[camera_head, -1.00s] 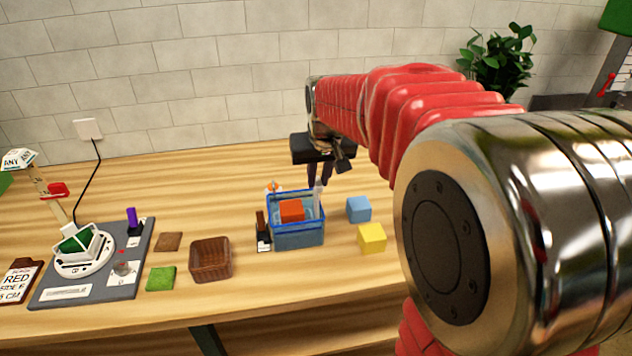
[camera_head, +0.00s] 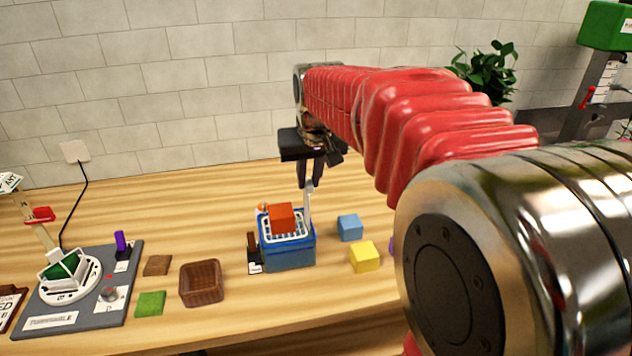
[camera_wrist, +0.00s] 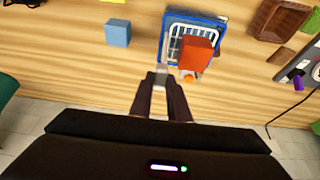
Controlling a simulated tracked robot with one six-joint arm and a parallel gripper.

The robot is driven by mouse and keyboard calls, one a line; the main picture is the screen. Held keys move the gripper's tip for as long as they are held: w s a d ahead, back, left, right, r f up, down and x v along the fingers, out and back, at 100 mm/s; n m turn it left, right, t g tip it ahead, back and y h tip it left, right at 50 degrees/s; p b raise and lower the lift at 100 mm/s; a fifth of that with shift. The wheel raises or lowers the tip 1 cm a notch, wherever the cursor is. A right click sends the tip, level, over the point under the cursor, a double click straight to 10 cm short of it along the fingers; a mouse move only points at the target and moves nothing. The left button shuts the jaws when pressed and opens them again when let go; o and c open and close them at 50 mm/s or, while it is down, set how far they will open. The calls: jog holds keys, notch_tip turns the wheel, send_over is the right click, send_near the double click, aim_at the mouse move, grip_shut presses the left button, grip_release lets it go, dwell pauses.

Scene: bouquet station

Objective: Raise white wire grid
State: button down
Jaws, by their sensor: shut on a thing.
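The white wire grid (camera_head: 285,238) is level with or just above the rim of the blue tub (camera_head: 289,257), with a red-orange block (camera_head: 281,216) standing on it. Its upright handle rises at the right side. My gripper (camera_head: 308,186) is shut on the top of that handle, above the tub. In the wrist view my gripper (camera_wrist: 160,80) has its fingers on the handle end, and the grid (camera_wrist: 178,46) shows inside the tub's outline. The block (camera_wrist: 194,53) hides part of the grid.
A blue cube (camera_head: 350,228) and a yellow cube (camera_head: 364,257) stand right of the tub. A brown basket (camera_head: 201,283) and a grey turntable board (camera_head: 100,308) are to the left. A small dark holder (camera_head: 252,252) stands close beside the tub.

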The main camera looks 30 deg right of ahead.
jog(key=shift+w+r, duration=0.1)
jog(key=shift+r, duration=0.25)
jog(key=c, duration=1.9)
grip_release()
jog(key=shift+o, duration=1.1)
jog(key=shift+f, duration=0.1)
jog(key=v, duration=1.3)
jog(key=shift+s+r, duration=0.2)
jog(key=shift+r, duration=0.15)
